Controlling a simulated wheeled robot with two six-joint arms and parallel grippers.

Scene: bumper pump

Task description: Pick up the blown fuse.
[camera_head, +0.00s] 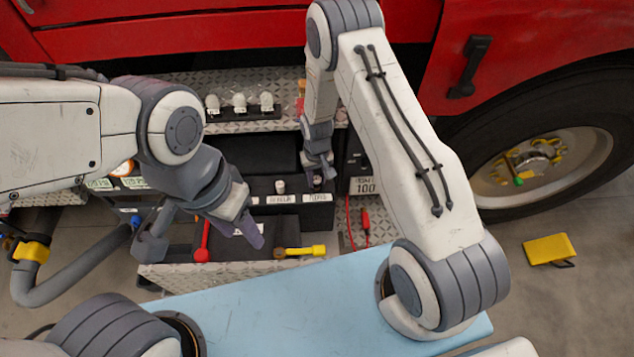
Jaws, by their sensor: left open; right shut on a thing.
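My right gripper (319,172) reaches down to the dark labelled block (262,187) in the truck's open bay. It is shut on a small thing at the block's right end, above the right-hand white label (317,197). The fingers mostly hide that thing; by its place it looks like the blown fuse. A small pale cylinder (281,186) stands upright on the block just left of this gripper, above another label. My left gripper (203,242) is open and empty, left of the block and over the front of the bay.
Three white knob-like pieces (239,103) stand on a dark strip behind. A red-handled lever (202,241) and a yellow-handled one (304,251) are in front. A red clip (365,222) hangs at right. The blue board (290,312) is clear; a yellow chock (548,249) lies by the wheel.

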